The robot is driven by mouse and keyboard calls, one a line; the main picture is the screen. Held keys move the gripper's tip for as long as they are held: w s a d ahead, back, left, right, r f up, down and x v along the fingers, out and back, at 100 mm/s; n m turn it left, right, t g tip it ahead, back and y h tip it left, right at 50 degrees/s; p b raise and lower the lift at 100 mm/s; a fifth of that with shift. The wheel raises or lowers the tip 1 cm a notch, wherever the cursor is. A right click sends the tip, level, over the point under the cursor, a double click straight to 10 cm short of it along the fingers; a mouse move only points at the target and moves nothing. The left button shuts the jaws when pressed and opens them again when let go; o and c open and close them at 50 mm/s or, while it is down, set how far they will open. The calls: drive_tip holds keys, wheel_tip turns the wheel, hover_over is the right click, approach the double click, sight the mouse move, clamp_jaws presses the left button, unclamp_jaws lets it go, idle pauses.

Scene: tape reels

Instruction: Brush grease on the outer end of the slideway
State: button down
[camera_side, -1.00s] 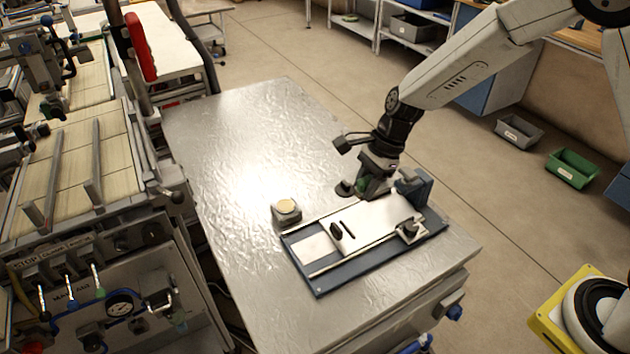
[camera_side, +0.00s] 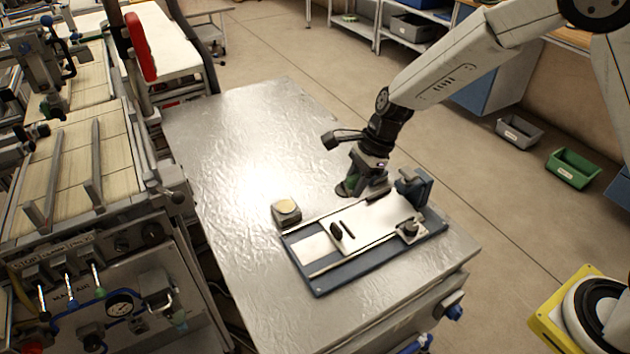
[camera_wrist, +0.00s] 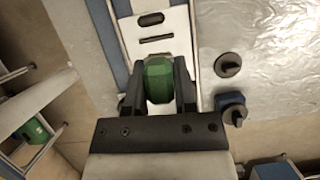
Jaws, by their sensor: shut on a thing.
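The slideway (camera_side: 318,286) is a blue base with pale rails, lying near the front of the metal table. A white plate (camera_side: 372,222) with a dark knob and slot sits on it; a bare pale stretch (camera_side: 312,249) shows at its left end. The plate also shows in the wrist view (camera_wrist: 155,50). My gripper (camera_side: 358,182) is over the rear side of the slideway. In the wrist view, its fingers (camera_wrist: 158,82) are shut on a green faceted piece (camera_wrist: 158,80), seemingly the brush handle. Any bristles are hidden. A small pot with a yellowish top (camera_side: 287,207), possibly grease, stands left of the slideway.
A blue block (camera_side: 412,186) stands at the slideway's right rear, and a dark clamp-like part (camera_side: 408,230) at its right front. A dark round piece (camera_wrist: 228,65) lies on the table beside the slideway. The table (camera_side: 240,150) is clear behind and left.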

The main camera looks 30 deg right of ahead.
sight(281, 204)
drive_tip(key=w+a+m, duration=0.2)
drive_tip(key=w+a, duration=0.1)
drive_tip(key=w+a+f+m+t, duration=0.1)
drive_tip(key=w+a+m, duration=0.1)
drive_tip(key=w+a, duration=0.1)
drive_tip(key=w+a+m+t+h, duration=0.1)
drive_tip(key=w+a+m, duration=0.2)
drive_tip(key=w, duration=0.1)
drive_tip(key=shift+a+f, duration=0.2)
drive_tip(key=shift+w+a+m+t, duration=0.4)
drive_tip(key=shift+w+a+m, duration=0.1)
drive_tip(key=shift+w+a, duration=0.15)
drive_tip(key=shift+f, duration=0.25)
drive_tip(key=shift+f, duration=2.75)
drive_tip(key=shift+f, duration=0.55)
drive_tip(key=shift+r, duration=3.5)
